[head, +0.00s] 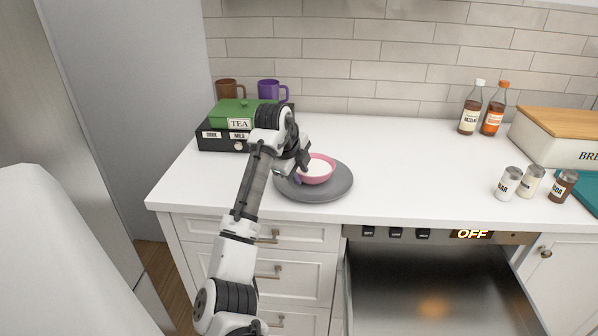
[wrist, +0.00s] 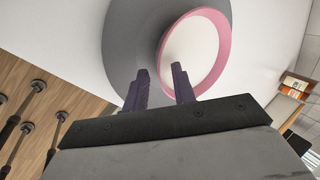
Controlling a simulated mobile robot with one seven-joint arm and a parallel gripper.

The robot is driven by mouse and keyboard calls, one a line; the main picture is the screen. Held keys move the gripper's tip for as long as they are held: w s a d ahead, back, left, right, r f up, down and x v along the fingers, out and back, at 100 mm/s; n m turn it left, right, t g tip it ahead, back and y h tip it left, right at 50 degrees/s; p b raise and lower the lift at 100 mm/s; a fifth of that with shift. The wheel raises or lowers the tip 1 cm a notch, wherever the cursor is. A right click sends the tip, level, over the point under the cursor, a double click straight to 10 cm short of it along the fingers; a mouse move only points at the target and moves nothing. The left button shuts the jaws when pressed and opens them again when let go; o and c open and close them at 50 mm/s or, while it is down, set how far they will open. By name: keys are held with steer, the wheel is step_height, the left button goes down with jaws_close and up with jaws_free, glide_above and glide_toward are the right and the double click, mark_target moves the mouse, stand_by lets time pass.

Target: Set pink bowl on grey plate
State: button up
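The pink bowl (head: 318,178), white inside, sits upright on the round grey plate (head: 314,196) on the white counter. In the wrist view the bowl (wrist: 222,62) shows its pink rim and pale inside, with the grey plate (wrist: 122,42) around and beneath it. My gripper (head: 298,178) is at the bowl's left side. In the wrist view my gripper (wrist: 160,72) has its two dark purple fingers apart, one outside the rim and one over the bowl's inside. A clear gap shows between them. Whether either finger touches the bowl cannot be told.
A green tea box (head: 228,109) on a black box (head: 214,138), with a brown mug (head: 230,88) and purple mug (head: 271,90) behind, stands left. Two bottles (head: 470,110), several small jars (head: 509,183) and a bread box (head: 560,142) stand right. The counter middle is clear.

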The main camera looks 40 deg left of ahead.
steer(key=b+v, duration=0.2)
steer(key=v, duration=1)
steer(key=shift+r, duration=0.15)
stand_by(0.9)
